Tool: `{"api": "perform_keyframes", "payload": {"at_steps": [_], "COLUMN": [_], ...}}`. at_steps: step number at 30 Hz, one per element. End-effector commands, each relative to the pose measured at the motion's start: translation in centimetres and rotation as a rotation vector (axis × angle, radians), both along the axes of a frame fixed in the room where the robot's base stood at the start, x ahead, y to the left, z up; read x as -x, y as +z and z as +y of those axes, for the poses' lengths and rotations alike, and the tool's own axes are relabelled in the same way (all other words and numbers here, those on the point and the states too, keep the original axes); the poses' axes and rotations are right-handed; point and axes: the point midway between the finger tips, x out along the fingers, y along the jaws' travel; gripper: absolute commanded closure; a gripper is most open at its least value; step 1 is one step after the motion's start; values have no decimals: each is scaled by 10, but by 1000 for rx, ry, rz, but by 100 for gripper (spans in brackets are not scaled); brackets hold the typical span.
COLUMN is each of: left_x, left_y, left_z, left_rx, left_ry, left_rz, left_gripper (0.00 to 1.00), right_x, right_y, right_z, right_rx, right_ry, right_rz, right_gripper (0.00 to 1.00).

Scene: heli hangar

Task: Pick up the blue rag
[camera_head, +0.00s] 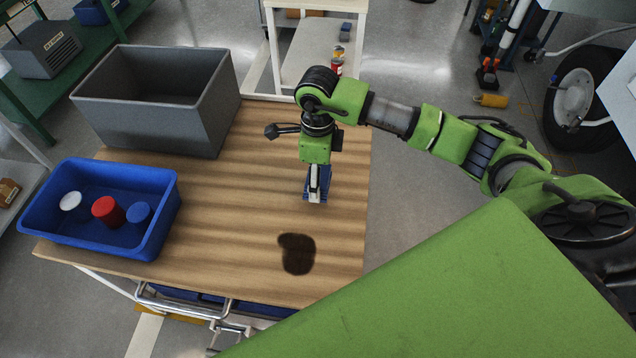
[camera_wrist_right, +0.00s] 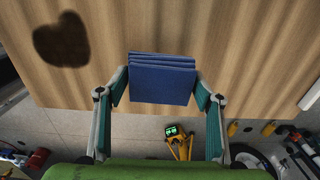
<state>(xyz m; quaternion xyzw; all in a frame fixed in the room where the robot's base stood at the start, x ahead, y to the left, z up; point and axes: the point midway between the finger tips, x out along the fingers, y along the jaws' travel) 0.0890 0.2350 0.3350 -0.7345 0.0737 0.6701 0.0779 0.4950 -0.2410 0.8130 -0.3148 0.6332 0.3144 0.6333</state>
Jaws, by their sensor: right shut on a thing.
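The blue rag (camera_wrist_right: 162,82) is a folded, layered square in the right wrist view. My right gripper (camera_wrist_right: 162,88) is shut on it, with one finger against each side. In the head view my right gripper (camera_head: 316,196) points down over the wooden table, and parts of the blue rag (camera_head: 325,188) show around its fingers. I cannot tell for sure whether the rag touches the table top. My left gripper is not in view.
The wooden table (camera_head: 220,200) holds a grey bin (camera_head: 190,118) at the back left and a blue tray (camera_head: 150,240) with red, white and blue caps at the front left. A dark stain (camera_head: 297,254) marks the table. The table's middle is clear.

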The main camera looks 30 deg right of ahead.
Motion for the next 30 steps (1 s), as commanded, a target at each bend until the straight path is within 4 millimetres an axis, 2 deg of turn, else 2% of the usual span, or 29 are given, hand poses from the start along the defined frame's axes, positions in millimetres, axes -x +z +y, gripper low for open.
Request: {"api": "perform_keyframes", "payload": {"at_steps": [8,12,18,24,30], "left_x": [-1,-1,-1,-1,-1], "left_y": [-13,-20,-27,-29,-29], "left_z": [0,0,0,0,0], "left_rx": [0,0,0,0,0], "left_ry": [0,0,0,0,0], "left_rz": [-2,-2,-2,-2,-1], "left_gripper": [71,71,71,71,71], "right_x": [12,23,33,38,40], "right_y": [56,69,86,94,96], "right_z": [49,81,114,130,134], "right_rx": [-3,-3,-2,-1,-1], "right_ry": [8,10,7,3,2], "right_rz": [-7,-4,-2,-1,1], "right_gripper": [58,58,58,58,58]}}
